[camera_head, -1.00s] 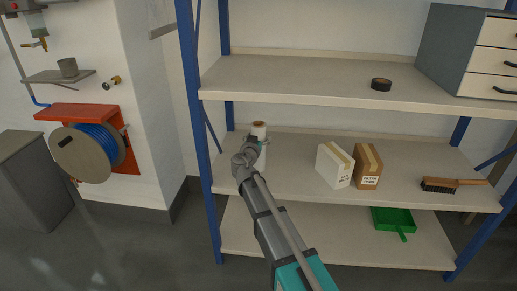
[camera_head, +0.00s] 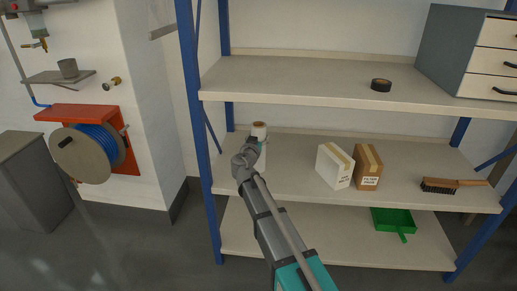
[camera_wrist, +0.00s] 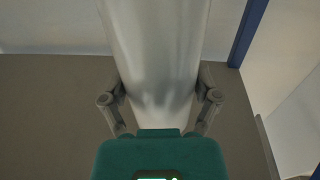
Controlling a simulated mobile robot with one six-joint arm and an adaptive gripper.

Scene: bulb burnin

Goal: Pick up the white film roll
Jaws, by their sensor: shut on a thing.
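The white film roll (camera_head: 260,131) stands upright at the left end of the middle shelf in the head view, its brown core showing at the top. My gripper (camera_head: 257,143) is at the roll, and my arm hides part of the roll's lower body. In the wrist view the roll (camera_wrist: 155,45) fills the middle, between the two fingers of my gripper (camera_wrist: 158,95), which are shut on its sides. Whether its base touches the shelf is hidden.
The middle shelf (camera_head: 300,150) also holds a white box (camera_head: 331,168), a brown box (camera_head: 367,168) and a brush (camera_head: 452,185) to the right. A blue post (camera_head: 200,140) stands close to the left. The upper shelf (camera_head: 290,82) overhangs, with black tape (camera_head: 381,85).

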